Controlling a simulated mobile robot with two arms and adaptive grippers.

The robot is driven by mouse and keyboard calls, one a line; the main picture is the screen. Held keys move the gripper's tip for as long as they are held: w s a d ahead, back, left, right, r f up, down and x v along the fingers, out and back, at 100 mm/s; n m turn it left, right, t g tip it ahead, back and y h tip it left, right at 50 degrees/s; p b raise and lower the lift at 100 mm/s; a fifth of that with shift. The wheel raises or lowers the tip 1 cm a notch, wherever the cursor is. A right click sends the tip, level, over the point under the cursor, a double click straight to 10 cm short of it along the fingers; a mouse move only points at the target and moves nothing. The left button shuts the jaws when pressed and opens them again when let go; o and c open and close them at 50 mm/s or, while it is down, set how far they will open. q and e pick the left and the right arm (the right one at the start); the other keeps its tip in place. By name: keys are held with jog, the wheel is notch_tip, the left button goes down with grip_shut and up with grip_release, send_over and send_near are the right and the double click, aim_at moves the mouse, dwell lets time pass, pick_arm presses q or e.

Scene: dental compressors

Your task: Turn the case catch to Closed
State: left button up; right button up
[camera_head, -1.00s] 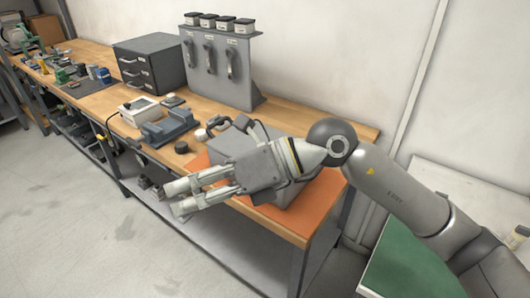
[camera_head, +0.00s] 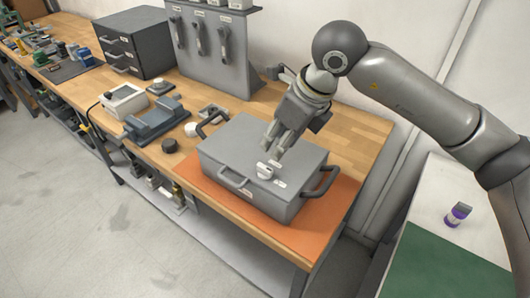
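The grey case (camera_head: 240,150) sits shut on an orange mat (camera_head: 330,213), with dark handles on its two sides and a grey handle on its front. The catch, a small white knob (camera_head: 264,172), is on the lid near its front edge, with small white labels beside it whose text is too small to read. My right gripper (camera_head: 273,150) points down over the lid just behind the catch. Its two fingers show a gap and hold nothing; whether a fingertip touches the lid I cannot tell. My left gripper is not in view.
Left of the case are a black puck (camera_head: 169,145), a blue-grey fixture (camera_head: 155,121) and a white box (camera_head: 124,100). A grey rack with handles (camera_head: 211,60) and a drawer unit (camera_head: 133,45) stand behind. Bare wood shows right of the rack.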

jog(key=p, duration=0.1)
send_over(263, 166)
jog(key=s+d, duration=0.2)
notch_tip(263, 166, down, 4)
jog(key=shift+w+f, duration=0.1)
jog(key=x, duration=0.1)
jog(key=p+x, duration=0.1)
jog(key=x, duration=0.1)
jog(key=shift+w, duration=0.2)
jog(key=shift+x, duration=1)
jog(key=shift+c, duration=1)
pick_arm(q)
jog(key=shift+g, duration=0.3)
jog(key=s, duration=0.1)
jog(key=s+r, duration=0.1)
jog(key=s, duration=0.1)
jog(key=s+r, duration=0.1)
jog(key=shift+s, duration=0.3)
pick_arm(e)
grip_shut()
